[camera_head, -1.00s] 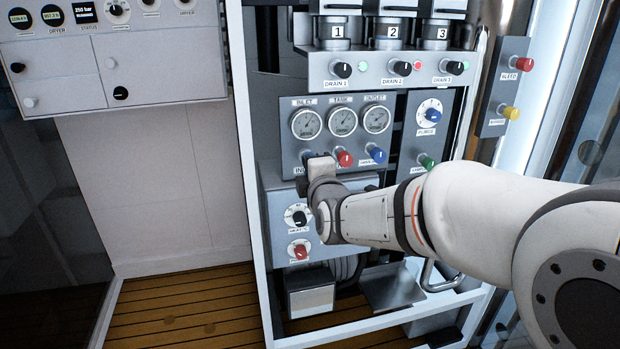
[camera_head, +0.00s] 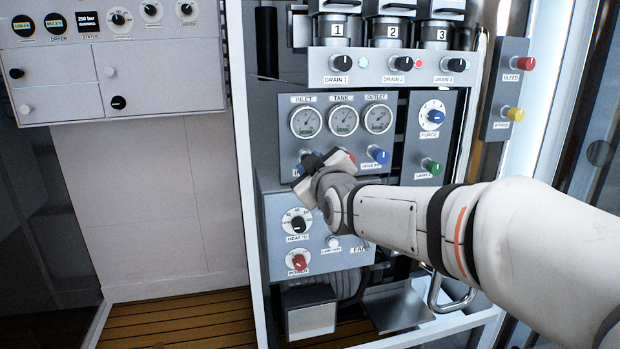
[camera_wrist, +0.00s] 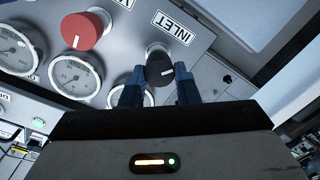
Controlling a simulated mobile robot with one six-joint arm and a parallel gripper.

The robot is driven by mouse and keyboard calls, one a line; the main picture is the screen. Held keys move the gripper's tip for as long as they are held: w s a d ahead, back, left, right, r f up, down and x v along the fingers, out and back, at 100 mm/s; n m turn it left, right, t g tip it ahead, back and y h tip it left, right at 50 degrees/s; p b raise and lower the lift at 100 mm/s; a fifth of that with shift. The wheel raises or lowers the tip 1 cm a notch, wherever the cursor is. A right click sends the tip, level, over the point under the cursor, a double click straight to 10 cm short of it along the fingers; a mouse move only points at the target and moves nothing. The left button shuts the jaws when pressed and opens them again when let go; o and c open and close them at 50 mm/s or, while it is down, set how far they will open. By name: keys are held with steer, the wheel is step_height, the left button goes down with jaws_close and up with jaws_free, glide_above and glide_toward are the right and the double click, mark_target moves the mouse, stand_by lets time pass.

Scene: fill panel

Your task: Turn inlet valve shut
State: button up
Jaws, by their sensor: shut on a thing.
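The inlet valve knob (camera_wrist: 158,70) is dark with a white pointer line and sits below the INLET label in the wrist view. My gripper (camera_wrist: 158,88) has its two blue-grey fingers on either side of this knob and is shut on it. In the head view my gripper (camera_head: 309,170) is at the lower left of the gauge panel (camera_head: 325,98), tilted, and hides most of the inlet knob. The inlet gauge (camera_head: 306,122) is above it.
A red knob (camera_wrist: 82,30) is beside the inlet knob, partly hidden by my gripper in the head view. A blue knob (camera_head: 379,156) is farther right. The heater box (camera_head: 270,218) with its knobs is just below. Drain knobs (camera_head: 404,63) are above.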

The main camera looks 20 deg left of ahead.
steer(key=m+b, duration=0.3)
steer(key=m, duration=0.6)
steer(key=m+b, duration=0.3)
steer(key=m, duration=0.7)
steer(key=m+b, duration=0.3)
steer(key=m, duration=0.6)
steer(key=shift+w+d+f+m+t, duration=0.1)
steer(key=shift+f+m+t, duration=0.2)
steer(key=shift+f+t, duration=0.1)
steer(key=o, duration=1)
steer(key=shift+r, duration=0.1)
steer(key=shift+c, duration=0.2)
